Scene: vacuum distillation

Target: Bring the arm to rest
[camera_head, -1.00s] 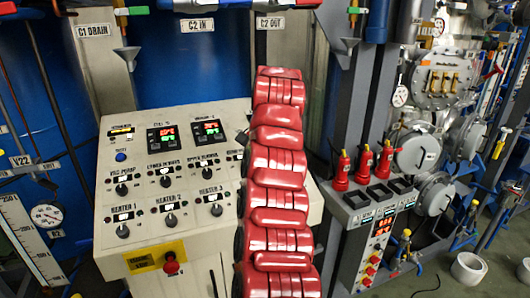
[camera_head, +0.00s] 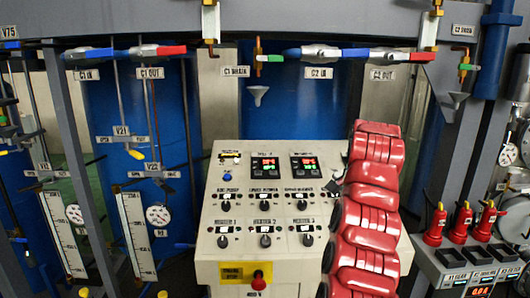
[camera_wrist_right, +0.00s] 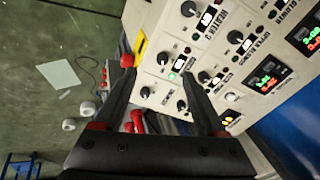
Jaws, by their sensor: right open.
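My right arm (camera_head: 371,215), red and segmented, rises in front of the right side of the control panel (camera_head: 218,240) in the head view. The panel's knobs and lit displays (camera_wrist_right: 265,80) lie beyond the fingers, seen tilted. I cannot tell how far the fingertips are from the panel face. The red stop button (camera_wrist_right: 127,61) shows beside the left finger. My left gripper is in neither view.
Blue columns (camera_head: 300,105) stand behind the panel, with valve handles (camera_head: 318,53) on the pipework above. Gauges (camera_head: 158,215) and scales are at left. Small red bottles (camera_head: 461,222) stand in a rack at right.

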